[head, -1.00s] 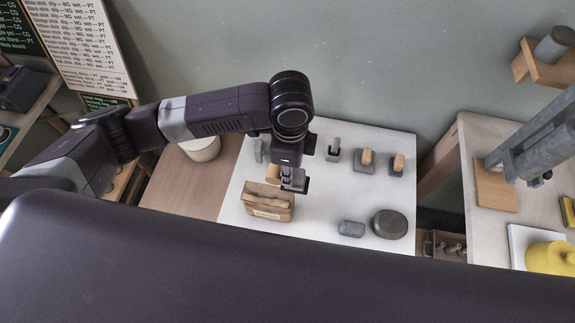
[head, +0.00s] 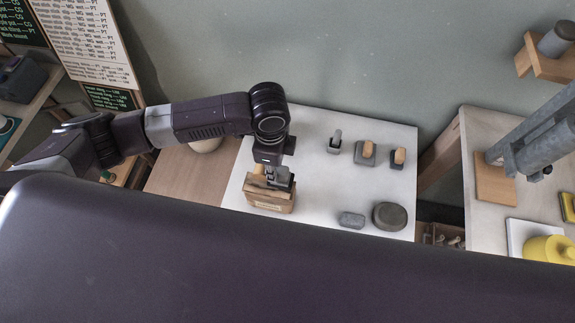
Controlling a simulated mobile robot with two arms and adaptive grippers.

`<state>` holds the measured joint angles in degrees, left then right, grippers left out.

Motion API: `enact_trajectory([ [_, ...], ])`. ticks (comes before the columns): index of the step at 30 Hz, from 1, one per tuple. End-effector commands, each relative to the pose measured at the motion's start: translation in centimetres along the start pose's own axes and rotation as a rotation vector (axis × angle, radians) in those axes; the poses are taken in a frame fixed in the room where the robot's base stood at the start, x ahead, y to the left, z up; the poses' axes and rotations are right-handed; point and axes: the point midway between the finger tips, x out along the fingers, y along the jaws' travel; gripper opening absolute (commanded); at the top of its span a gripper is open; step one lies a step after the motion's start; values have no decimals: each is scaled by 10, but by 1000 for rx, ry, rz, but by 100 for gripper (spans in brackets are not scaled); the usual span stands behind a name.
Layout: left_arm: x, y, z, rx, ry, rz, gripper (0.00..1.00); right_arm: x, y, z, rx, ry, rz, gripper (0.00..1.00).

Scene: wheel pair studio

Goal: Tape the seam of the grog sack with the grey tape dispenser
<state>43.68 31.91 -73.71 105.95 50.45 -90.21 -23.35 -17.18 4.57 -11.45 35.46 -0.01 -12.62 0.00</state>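The brown paper grog sack (head: 269,199) stands on the front left of the white table, with a pale label on its front. My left gripper (head: 280,181) points down at the sack's top right edge, at or just above it. Grey parts show between the gripper and the sack; I cannot tell whether they are only fingers or a held grey dispenser. A small grey upright tool (head: 335,142) stands at the back of the table; I cannot tell if it is the tape dispenser. My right gripper is out of view.
Two grey blocks with wooden tops (head: 366,154) (head: 397,159) stand back right on the white table (head: 322,190). A grey rounded block (head: 351,220) and dark round disc (head: 389,216) lie at front right. A second bench (head: 480,226) with a yellow pot (head: 551,249) stands right.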

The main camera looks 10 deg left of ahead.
Motion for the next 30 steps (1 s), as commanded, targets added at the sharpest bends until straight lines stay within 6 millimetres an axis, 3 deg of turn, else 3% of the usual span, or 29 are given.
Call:
enact_trajectory([
  [6, -2, 0, 35, -3, -2, 0, 0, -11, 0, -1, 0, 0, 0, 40],
  [18, 0, 0, 89, -2, -1, 0, 0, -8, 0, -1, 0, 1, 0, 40],
  [30, 0, 0, 104, 1, 1, -1, 0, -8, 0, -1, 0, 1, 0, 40],
])
